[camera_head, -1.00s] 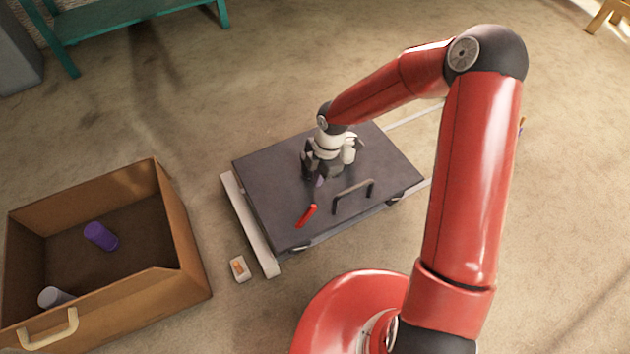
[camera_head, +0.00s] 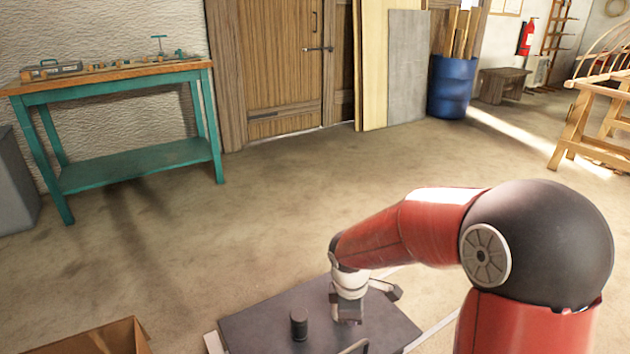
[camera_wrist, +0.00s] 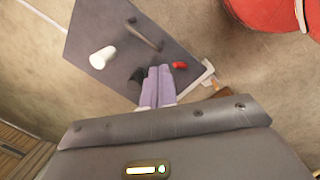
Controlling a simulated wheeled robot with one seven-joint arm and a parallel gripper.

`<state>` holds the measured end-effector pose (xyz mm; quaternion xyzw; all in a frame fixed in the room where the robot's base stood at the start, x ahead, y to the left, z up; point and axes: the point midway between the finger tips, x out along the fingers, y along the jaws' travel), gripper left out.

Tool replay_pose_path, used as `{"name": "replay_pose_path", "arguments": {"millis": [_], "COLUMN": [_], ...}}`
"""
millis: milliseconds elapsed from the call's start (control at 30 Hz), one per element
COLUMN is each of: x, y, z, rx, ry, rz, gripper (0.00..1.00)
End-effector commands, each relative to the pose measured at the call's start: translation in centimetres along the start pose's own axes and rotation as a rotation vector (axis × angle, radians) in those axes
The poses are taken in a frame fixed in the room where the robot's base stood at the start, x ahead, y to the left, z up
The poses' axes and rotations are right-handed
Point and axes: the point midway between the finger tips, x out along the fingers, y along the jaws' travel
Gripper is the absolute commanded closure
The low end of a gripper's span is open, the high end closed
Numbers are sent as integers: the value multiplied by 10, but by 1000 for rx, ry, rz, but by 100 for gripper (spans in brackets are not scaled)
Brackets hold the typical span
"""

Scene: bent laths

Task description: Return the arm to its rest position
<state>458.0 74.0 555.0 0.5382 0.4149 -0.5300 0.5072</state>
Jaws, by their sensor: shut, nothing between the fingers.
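My gripper (camera_head: 347,314) is at the end of my red arm, over a dark flat panel (camera_head: 262,322) low in the head view. In the wrist view the two pale purple fingers of my gripper (camera_wrist: 158,70) lie side by side, shut and empty. A black cylinder (camera_head: 299,324) stands on the panel, left of my gripper in the head view. In the wrist view a black object (camera_wrist: 136,82) is just left of the fingertips, partly hidden by them. The gap between fingertips and panel is hard to tell.
The wrist view shows a white cylinder (camera_wrist: 102,57), a bar handle (camera_wrist: 145,35) and a small red piece (camera_wrist: 179,65) on the panel. A brown box (camera_head: 118,338) is cut off lower left. A teal workbench (camera_head: 135,158) stands behind; the floor between is clear.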

Motion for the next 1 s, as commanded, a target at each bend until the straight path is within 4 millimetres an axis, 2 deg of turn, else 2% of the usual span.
{"name": "replay_pose_path", "arguments": {"millis": [33,200,400,500,600,733,867,1000], "x": [-22,-80,-135,-155,-168,-177,-180,-180], "y": [-5,-30,-74,-98,-120,-140,-149,-150], "z": [12,50,84,96,105,111,113,113], "rx": [95,444,858,1052,1212,1353,1417,1423], "ry": [-14,-10,90,173,257,344,387,390], "rz": [39,132,218,238,238,224,211,210], "gripper": [100,100,100,100,100,100,100,100]}}
